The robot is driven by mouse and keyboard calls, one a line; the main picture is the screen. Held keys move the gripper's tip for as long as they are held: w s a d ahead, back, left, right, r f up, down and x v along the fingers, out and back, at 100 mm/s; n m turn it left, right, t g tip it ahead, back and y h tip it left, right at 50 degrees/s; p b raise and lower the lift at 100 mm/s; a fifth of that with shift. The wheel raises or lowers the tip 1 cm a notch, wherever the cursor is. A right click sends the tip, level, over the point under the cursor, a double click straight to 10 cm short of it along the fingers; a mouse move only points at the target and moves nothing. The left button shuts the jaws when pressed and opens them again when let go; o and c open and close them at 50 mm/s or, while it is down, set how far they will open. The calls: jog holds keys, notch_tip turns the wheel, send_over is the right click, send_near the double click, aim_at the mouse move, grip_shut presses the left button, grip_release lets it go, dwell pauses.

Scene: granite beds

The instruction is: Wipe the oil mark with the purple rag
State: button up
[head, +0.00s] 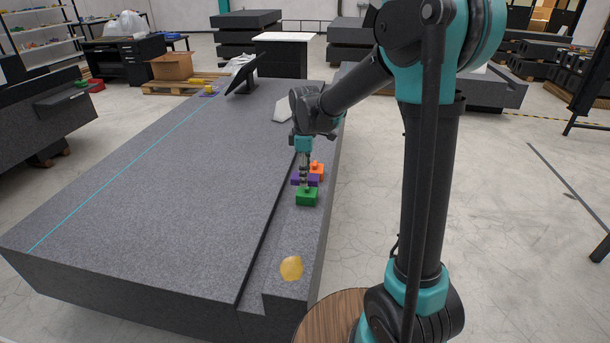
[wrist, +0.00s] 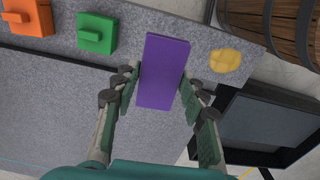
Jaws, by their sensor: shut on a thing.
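The purple rag (wrist: 163,72) is a flat rectangular block between my fingers in the wrist view; it also shows in the head view (head: 314,180). My gripper (wrist: 158,88) is shut on it, and in the head view my gripper (head: 304,179) points down over the lower ledge of the granite bed. I cannot tell whether the rag touches the granite. The oil mark (head: 291,268) is a yellow-amber patch on the ledge near its front end. In the wrist view the oil mark (wrist: 225,60) lies to the right of the rag, apart from it.
A green block (head: 307,197) and an orange block (head: 317,169) stand on the ledge close to my gripper. The granite bed (head: 170,185) is wide and mostly clear, with a dark screen (head: 243,74) at its far end. The ledge between green block and oil mark is bare.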

aim_at(305, 226)
jog(key=shift+f, duration=6.5)
jog(key=shift+c, duration=0.2)
jog(key=o, duration=1.1)
jog(key=shift+f, duration=0.1)
jog(key=shift+f, duration=0.35)
jog(key=shift+f, duration=3.05)
jog(key=shift+c, duration=0.3)
